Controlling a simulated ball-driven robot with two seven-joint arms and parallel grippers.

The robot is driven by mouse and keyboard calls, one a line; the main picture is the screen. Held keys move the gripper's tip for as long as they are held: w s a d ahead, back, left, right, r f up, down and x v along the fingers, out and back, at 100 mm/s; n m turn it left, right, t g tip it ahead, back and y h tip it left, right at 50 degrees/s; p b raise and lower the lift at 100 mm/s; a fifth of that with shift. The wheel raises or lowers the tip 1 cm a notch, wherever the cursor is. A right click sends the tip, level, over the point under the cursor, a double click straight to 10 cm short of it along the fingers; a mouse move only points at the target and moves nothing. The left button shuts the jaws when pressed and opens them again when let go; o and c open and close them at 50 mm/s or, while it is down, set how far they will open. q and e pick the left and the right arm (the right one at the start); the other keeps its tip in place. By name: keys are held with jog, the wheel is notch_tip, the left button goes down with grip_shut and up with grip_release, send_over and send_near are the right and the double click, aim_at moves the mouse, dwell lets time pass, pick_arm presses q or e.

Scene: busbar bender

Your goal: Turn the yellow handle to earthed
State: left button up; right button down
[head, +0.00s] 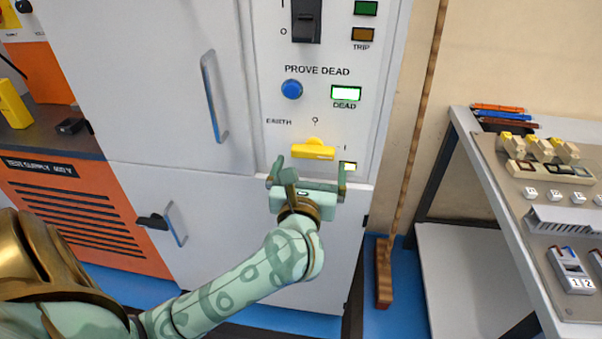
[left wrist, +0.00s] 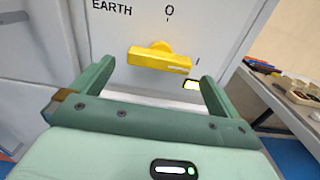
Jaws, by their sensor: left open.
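The yellow handle (head: 313,150) is on the grey cabinet panel, below the lit DEAD indicator (head: 346,93). It lies nearly level, its right end slightly lower, near the "I" mark. The word EARTH (head: 278,121) is at its upper left and "O" is above it. My left gripper (head: 307,170) is open just below and in front of the handle, apart from it. In the left wrist view the handle (left wrist: 160,60) shows between and beyond the open fingers (left wrist: 152,90). My right gripper is not in view.
A blue button (head: 291,89) and a black switch (head: 306,20) are above on the panel. A cabinet door handle (head: 214,96) stands out at left. A broom (head: 384,272) leans at the wall on the right, beside a workbench (head: 482,170) with parts.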

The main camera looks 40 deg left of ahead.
pick_arm(q)
jog(key=p+v, duration=0.2)
jog(key=v, duration=1.1)
jog(key=shift+d, duration=0.15)
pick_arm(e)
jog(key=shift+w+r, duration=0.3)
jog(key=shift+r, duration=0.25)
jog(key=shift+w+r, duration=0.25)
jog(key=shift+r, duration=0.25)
pick_arm(q)
jog(key=shift+s, duration=0.1)
